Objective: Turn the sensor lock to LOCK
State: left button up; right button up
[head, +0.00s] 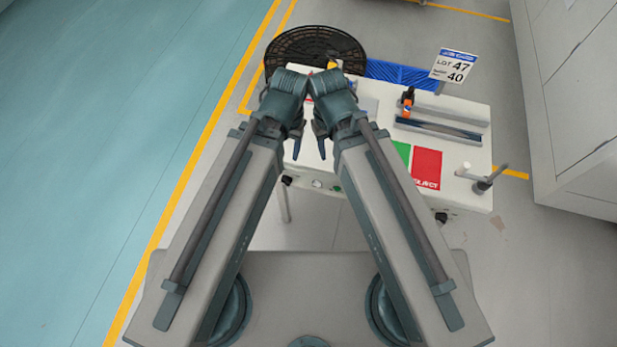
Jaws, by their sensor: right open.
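I cannot pick out the sensor lock for certain; no lettering for it is readable from here. Small knobs or buttons sit on the station's front face: a black one (286,181) at left, a pale round one (317,184), a green one (337,189), and a black one (440,217) at right. My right gripper (322,146) hangs over the station's left half, pointing down, open, apart from these knobs. My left gripper (297,146) hangs close beside it; its jaws are mostly hidden by its own wrist. Both arms cover part of the station top.
The white station table (465,155) carries a green pad (402,151), a red pad (427,168), an orange-and-black tool (408,98), a metal bar (440,129) and a post (490,180). A black round mesh (312,45) and lot sign (454,66) stand behind. Grey cabinets (575,100) are right.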

aim_at(287, 180)
jog(key=k+l+u, duration=0.35)
jog(key=k+u, duration=0.35)
jog(key=k, duration=0.15)
